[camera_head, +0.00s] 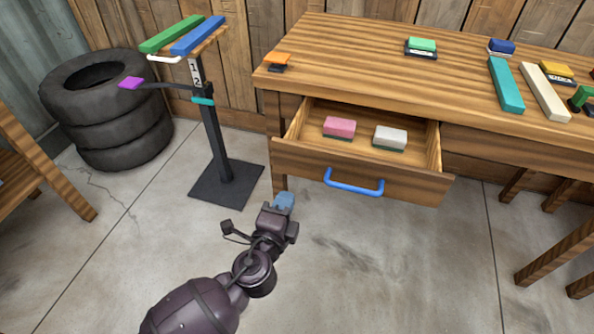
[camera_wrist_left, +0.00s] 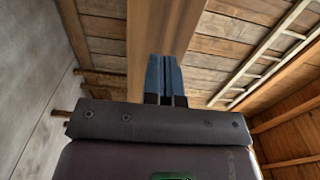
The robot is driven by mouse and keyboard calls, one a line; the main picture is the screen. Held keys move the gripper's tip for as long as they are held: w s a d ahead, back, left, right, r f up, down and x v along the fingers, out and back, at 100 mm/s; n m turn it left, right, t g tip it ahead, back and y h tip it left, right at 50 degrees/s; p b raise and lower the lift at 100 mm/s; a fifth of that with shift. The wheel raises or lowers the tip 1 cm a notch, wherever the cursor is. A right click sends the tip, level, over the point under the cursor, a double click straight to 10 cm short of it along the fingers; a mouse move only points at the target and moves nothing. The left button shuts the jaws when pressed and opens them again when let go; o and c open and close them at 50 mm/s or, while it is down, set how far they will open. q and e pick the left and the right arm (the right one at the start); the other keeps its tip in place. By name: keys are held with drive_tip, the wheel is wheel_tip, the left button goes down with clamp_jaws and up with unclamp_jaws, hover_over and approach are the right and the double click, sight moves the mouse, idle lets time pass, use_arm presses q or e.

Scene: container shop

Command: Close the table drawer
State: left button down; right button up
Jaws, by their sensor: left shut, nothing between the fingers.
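The table drawer (camera_head: 300,161) is pulled out from the wooden table (camera_head: 350,50) in the head view. Its blue handle (camera_head: 354,187) is on the front panel. A pink block (camera_head: 340,127) and a white block (camera_head: 389,137) lie inside the drawer. My left gripper (camera_head: 284,201) is shut and empty, just below and in front of the drawer's left front corner, left of the handle. Its blue fingers also show together in the left wrist view (camera_wrist_left: 164,76), with a wooden surface behind them. I cannot tell if they touch the drawer. My right gripper is not in view.
A stand (camera_head: 212,140) with green and blue bars on top is left of the drawer, near stacked tires (camera_head: 105,105). Several colored blocks lie on the tabletop. Wooden furniture edges are at far left and lower right. The floor before the drawer is clear.

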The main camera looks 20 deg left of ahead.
sight(300, 165)
use_arm(q)
drive_tip(key=w, duration=0.7)
drive_tip(key=shift+w+f+b, duration=0.1)
drive_tip(key=shift+w+b, duration=0.25)
drive_tip(key=shift+b, duration=0.05)
drive_tip(key=shift+w, duration=0.7)
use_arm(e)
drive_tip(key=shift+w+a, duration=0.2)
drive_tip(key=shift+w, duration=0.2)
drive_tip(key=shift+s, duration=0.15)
